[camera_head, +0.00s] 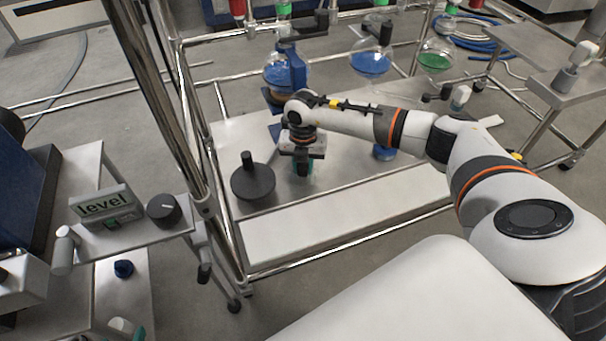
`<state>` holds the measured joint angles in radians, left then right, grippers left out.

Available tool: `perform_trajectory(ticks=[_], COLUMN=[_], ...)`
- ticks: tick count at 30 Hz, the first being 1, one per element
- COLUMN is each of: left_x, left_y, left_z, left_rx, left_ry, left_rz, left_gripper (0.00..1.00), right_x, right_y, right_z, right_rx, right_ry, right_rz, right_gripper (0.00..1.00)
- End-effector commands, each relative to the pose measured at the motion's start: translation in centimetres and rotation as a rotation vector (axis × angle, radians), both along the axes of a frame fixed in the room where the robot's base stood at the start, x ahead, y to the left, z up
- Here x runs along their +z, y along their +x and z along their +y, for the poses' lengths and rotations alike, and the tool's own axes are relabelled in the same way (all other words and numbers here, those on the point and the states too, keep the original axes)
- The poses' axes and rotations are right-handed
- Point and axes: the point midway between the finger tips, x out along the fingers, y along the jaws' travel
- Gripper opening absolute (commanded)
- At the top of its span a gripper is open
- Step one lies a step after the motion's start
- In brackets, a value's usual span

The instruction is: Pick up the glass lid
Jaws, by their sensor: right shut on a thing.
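My right gripper (302,158) is over the metal table of the frame, pointing down. No clear glass lid shows elsewhere. My left gripper is not in view.
Round flasks with blue liquid (370,63) and green liquid (435,61) hang at the back. A steel post (176,110) rises at the left. A "level" box (102,206) and a black knob (164,209) stand at the left. The table's front strip (340,222) is clear.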

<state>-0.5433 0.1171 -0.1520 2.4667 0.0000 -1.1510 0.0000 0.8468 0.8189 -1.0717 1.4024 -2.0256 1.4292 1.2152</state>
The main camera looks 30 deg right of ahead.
Motion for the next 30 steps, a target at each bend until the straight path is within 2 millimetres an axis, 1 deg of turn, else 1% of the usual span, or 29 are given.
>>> perform_trajectory(ticks=[30], left_x=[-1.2], left_y=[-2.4], left_z=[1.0], left_rx=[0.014], left_ry=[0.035], left_rz=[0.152], left_gripper=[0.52], right_x=[0.7], right_y=[0.0], right_z=[0.0], right_rx=[0.0], right_ry=[0.0], right_rz=[0.0], right_gripper=[0.0])
